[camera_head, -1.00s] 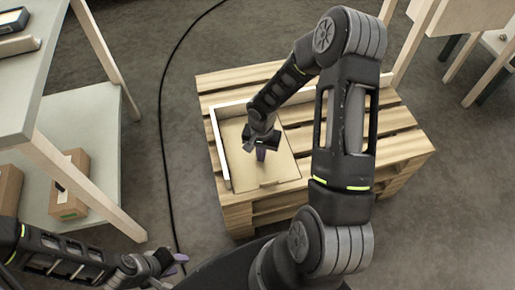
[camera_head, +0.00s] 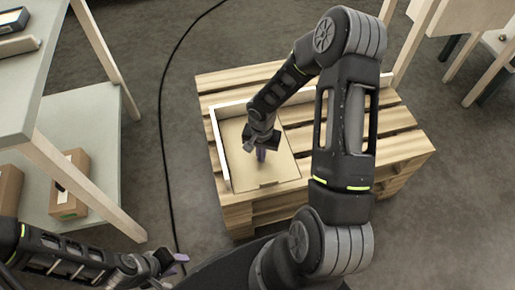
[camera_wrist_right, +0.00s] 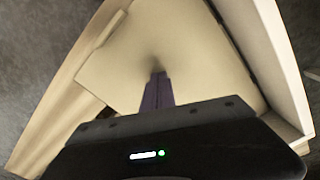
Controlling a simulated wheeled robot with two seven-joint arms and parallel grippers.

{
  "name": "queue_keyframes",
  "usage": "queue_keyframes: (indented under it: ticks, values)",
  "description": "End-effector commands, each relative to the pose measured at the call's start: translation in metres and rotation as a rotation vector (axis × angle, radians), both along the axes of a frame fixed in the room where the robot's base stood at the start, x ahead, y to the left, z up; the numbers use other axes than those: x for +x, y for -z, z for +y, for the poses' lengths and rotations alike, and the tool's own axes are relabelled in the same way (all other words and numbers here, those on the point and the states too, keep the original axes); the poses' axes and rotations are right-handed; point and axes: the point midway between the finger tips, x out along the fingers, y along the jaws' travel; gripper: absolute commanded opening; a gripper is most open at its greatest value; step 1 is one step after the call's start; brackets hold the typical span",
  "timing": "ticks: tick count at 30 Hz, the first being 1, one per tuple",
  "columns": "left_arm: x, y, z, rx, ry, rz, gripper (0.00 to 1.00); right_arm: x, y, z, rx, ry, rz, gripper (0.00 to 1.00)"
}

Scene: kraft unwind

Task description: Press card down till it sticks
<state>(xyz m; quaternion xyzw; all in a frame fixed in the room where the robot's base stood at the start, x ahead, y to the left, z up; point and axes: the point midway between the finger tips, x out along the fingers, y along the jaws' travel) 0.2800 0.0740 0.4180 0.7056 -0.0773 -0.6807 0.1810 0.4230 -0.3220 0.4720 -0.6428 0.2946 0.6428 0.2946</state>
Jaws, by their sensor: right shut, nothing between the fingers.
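A flat tan card (camera_head: 268,172) lies on the wooden pallet (camera_head: 400,148), with a pale raised border along its left and far sides. The card also shows in the right wrist view (camera_wrist_right: 205,50). My right gripper (camera_head: 261,156) is shut and empty, pointing down over the card. In the right wrist view its purple fingertips (camera_wrist_right: 157,80) meet a dark shadow on the card; they look at or very close to its surface. My left gripper (camera_head: 180,262) is at the lower left, away from the pallet; its jaw state is unclear.
A grey-topped shelf (camera_head: 80,150) stands on the left, with cardboard boxes (camera_head: 68,188) on its lower level. A black cable (camera_head: 162,120) runs along the floor between shelf and pallet. Wooden-legged furniture (camera_head: 465,15) stands at the upper right.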

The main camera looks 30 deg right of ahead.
Motion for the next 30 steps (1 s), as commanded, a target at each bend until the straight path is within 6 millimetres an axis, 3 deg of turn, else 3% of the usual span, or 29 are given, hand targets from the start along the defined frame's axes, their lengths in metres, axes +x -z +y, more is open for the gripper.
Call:
queue_keyframes:
  ticks: [30]
  values:
    - [0.0001,0.0074,0.0000,0.000,0.000,0.000,0.36,0.0000,0.0062,0.0000,0.000,0.000,0.000,0.00]
